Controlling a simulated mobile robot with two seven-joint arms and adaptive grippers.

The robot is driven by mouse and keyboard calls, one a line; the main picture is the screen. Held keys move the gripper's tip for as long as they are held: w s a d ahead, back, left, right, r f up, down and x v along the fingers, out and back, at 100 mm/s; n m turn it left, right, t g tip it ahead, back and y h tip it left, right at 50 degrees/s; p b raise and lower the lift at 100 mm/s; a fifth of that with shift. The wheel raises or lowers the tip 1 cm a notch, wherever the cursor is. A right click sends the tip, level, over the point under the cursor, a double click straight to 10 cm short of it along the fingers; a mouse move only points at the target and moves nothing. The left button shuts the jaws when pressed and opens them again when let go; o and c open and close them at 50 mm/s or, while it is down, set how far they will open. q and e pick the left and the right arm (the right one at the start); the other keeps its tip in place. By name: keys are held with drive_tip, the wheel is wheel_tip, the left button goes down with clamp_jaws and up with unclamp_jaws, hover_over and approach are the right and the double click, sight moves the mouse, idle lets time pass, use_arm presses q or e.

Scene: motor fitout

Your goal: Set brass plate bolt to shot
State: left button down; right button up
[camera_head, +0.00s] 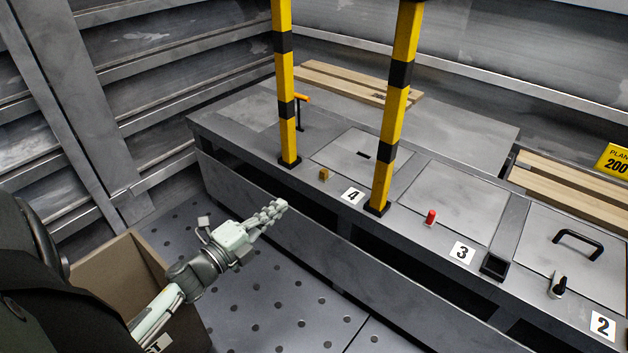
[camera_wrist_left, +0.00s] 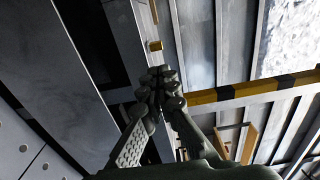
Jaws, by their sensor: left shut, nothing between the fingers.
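A small brass-coloured block (camera_head: 324,174), likely the knob of the brass plate bolt, sits at the front edge of the bench top, left of the label 4. It also shows in the left wrist view (camera_wrist_left: 155,45), just beyond my fingertips. Whether the bolt is shot or drawn is too small to tell. My left gripper (camera_head: 279,208) is shut and empty, in front of the bench and apart from the block. In the left wrist view its fingers (camera_wrist_left: 160,78) are together. My right gripper is not in view.
Two yellow-black posts (camera_head: 285,80) (camera_head: 397,100) stand either side of the block. A red knob (camera_head: 431,217), a black-and-white knob (camera_head: 557,285) and a black handle (camera_head: 578,243) are further right. An orange-topped lever (camera_head: 301,98) stands behind the left post. A cardboard box (camera_head: 115,270) is beside my arm.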

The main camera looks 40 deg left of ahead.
sight(321, 173)
use_arm(q)
drive_tip(key=w, duration=0.4)
drive_tip(key=w+b, duration=0.1)
drive_tip(key=w, duration=0.3)
drive_tip(key=w+d, duration=0.1)
drive_tip(key=w, duration=0.3)
drive_tip(key=shift+w+b, duration=0.4)
drive_tip(key=shift+w, duration=0.1)
drive_tip(key=shift+w, duration=0.1)
drive_tip(key=w, duration=0.3)
drive_tip(key=shift+w+d, duration=0.1)
